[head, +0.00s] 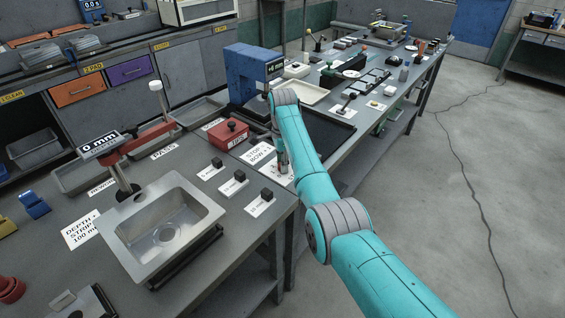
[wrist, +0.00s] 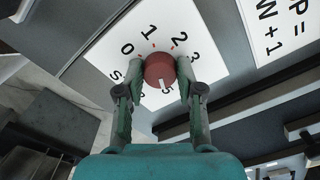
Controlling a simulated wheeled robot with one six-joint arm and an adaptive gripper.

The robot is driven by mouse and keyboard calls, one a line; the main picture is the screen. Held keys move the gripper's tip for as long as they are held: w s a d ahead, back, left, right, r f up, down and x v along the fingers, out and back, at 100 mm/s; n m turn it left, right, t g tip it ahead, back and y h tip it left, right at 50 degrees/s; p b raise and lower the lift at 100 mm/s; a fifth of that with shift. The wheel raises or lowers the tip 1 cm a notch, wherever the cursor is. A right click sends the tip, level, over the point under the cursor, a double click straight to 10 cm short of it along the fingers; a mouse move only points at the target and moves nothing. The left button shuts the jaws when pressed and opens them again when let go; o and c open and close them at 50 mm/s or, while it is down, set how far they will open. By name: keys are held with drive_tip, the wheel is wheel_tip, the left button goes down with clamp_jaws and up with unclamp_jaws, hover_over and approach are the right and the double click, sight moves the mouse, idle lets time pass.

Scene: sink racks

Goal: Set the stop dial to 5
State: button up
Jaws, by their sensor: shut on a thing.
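The stop dial is a round dark red knob (wrist: 160,68) on a white plate (wrist: 108,50) printed with numbers. In the wrist view 0, 1, 2 and 3 run around its top, and a 5 shows just below the knob. A pale mark on the knob's lower edge lies close beside this 5; I cannot tell if they line up exactly. My gripper (wrist: 160,88) has its two fingers closed on the knob's sides. The fingers and palm hide part of the numbers. In the head view my gripper (head: 282,165) reaches down to the plate and hides the knob.
A blue machine (head: 250,75) and a dark tray (head: 325,130) are behind. The floor at right is open.

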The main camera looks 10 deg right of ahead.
idle(0.3)
drive_tip(key=o, duration=1.2)
drive_tip(key=shift+c, duration=0.2)
wheel_tip(320, 180, up, 12)
